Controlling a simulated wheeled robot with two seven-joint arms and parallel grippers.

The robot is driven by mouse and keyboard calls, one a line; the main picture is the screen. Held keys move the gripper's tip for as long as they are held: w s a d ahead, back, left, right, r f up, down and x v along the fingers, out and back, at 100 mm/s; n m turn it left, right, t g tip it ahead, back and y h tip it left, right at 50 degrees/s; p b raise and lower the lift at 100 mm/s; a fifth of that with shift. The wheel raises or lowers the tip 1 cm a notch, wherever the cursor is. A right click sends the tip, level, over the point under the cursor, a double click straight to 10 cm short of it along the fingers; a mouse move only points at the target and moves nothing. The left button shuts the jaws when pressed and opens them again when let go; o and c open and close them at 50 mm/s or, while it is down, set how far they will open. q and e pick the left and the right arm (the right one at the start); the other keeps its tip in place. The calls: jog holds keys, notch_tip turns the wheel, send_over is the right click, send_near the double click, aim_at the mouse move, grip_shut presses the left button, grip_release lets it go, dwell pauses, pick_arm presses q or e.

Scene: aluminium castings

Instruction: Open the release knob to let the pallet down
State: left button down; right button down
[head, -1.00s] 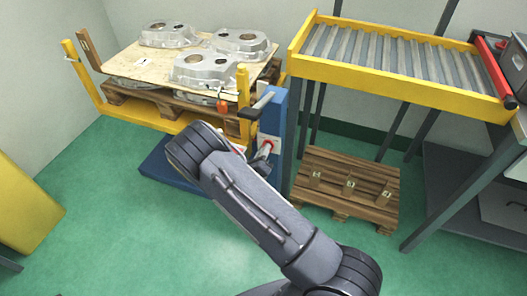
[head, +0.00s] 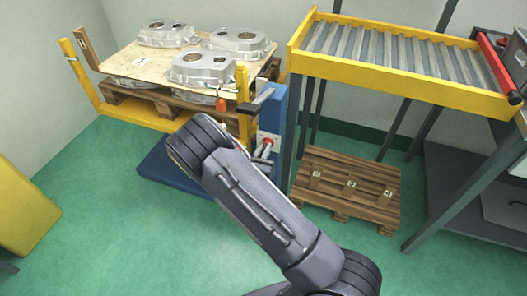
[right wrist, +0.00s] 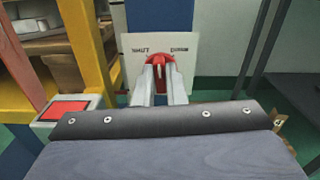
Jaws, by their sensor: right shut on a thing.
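The red release knob (right wrist: 158,70) is in front of a white plate with dark lettering in the right wrist view. A pale pointer mark on it stands roughly upright. My right gripper (right wrist: 158,82) is shut on the knob, one finger on each side. In the head view the knob (head: 269,142) shows small on the blue lift column (head: 272,115), with my right gripper (head: 264,152) at it. The wooden pallet (head: 160,97) is held up on the yellow lift frame (head: 140,114), bearing a board and several aluminium castings (head: 202,68). My left gripper is out of view.
A red button (right wrist: 65,109) sits left of the knob, beside a yellow post (right wrist: 82,45). A dark lever (head: 258,101) sticks out above the knob. A roller conveyor (head: 400,80) and a low empty pallet (head: 345,185) stand right.

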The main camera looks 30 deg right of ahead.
jog(key=shift+s+d+f+m+b, duration=0.1)
jog(key=shift+m+b, duration=1.45)
jog(key=shift+m, duration=0.9)
jog(key=shift+s+f+m+b, duration=0.1)
jog(key=shift+m+b, duration=1.4)
jog(key=shift+m, duration=0.95)
jog(key=c, duration=1.5)
grip_release()
jog(key=shift+r, duration=0.1)
jog(key=v, duration=0.8)
jog(key=shift+p, duration=0.4)
jog(key=shift+w, duration=0.1)
